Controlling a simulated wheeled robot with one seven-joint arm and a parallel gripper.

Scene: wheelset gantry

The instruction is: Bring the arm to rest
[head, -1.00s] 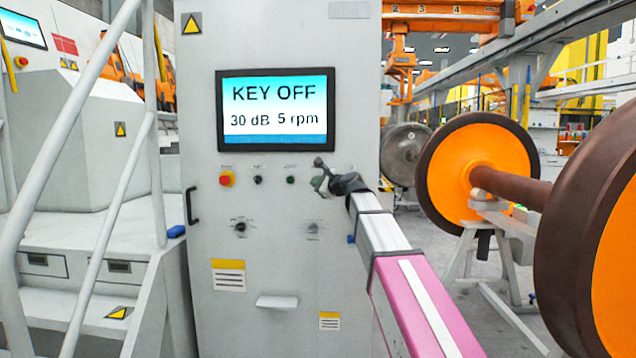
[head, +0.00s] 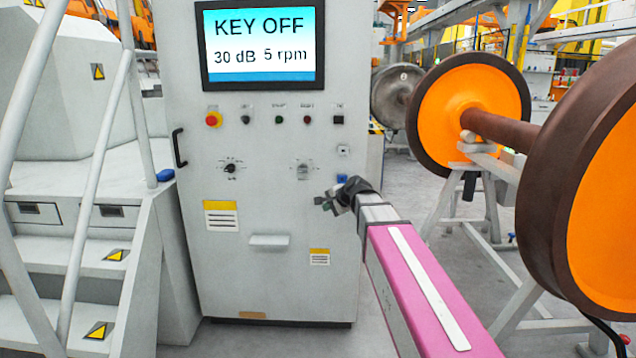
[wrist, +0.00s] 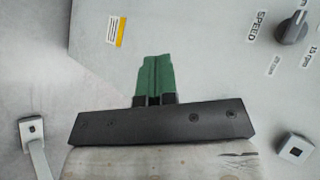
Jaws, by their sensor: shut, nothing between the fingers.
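My gripper (head: 325,203) is at the end of my pink and silver arm, in front of the lower right part of the grey control cabinet (head: 215,285). In the wrist view my gripper (wrist: 154,62) has its green fingers together, with nothing between them. The cabinet's screen (head: 262,42) reads KEY OFF, 30 dB, 5 rpm. The speed knob (wrist: 291,28) shows at the upper right of the wrist view, apart from the fingers.
Metal steps with a handrail (head: 98,150) stand left of the cabinet. Orange and brown wheelsets (head: 470,95) on a stand (head: 486,190) are close on the right. A small shelf (head: 269,241) juts from the cabinet front. Some floor is open right of the cabinet.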

